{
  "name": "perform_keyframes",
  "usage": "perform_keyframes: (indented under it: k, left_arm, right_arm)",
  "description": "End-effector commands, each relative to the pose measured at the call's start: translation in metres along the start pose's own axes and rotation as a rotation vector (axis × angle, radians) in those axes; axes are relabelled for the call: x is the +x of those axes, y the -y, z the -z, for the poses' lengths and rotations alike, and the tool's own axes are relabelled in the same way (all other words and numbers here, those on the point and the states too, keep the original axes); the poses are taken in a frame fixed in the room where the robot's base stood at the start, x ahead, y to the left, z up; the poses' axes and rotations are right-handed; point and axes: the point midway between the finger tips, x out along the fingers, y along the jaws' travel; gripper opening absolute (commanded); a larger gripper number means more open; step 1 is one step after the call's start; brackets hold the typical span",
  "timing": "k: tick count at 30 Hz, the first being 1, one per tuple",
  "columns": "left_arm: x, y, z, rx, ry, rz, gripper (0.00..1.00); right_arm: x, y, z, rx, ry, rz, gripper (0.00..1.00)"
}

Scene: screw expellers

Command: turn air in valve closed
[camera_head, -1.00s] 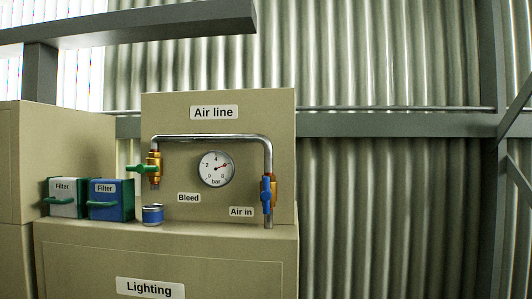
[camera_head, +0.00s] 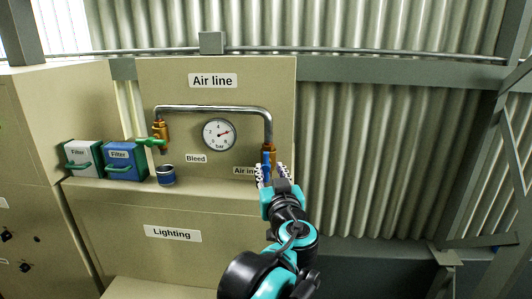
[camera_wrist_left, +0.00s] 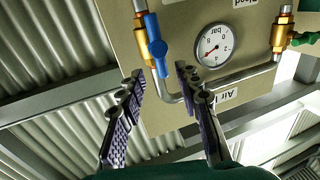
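The air in valve (camera_head: 268,152) is a brass body on the right-hand vertical pipe under the "Air in" side of the panel. Its blue lever handle (camera_head: 266,170) points down along the pipe, partly hidden by my gripper in the head view. My left gripper (camera_head: 273,171) is in front of the handle with its fingers spread. In the left wrist view, which is upside down, the blue handle (camera_wrist_left: 156,48) lies just beyond and between the open fingertips (camera_wrist_left: 160,72). I cannot tell whether a finger touches it. My right gripper is not in view.
The bleed valve (camera_head: 160,138) with a green handle is at the left pipe end, above a blue can (camera_head: 165,176). A gauge (camera_head: 219,134) sits between the valves. Two filter boxes (camera_head: 124,163) stand left on the lower cabinet (camera_head: 120,215).

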Motion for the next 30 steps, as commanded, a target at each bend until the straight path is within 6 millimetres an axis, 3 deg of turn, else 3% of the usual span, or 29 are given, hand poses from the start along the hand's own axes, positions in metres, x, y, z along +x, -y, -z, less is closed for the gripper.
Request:
perform_keyframes:
  k: [9,21,22,26,30]
  left_arm:
    - [0.051,0.002,0.001,0.001,0.001,0.004,0.34]
    - [0.063,0.002,-0.001,0.001,0.002,0.002,0.34]
    - [0.063,0.002,-0.001,0.001,0.002,0.002,0.31]
    - [0.063,0.002,-0.001,0.001,0.002,0.002,0.0]
    - [0.063,0.002,-0.001,0.001,0.002,0.002,0.0]
  right_arm:
    - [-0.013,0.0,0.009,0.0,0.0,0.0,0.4]
    - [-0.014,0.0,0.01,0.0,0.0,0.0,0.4]
    - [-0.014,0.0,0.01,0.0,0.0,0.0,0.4]
    - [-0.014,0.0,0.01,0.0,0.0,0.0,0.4]
    - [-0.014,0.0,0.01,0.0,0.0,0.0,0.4]
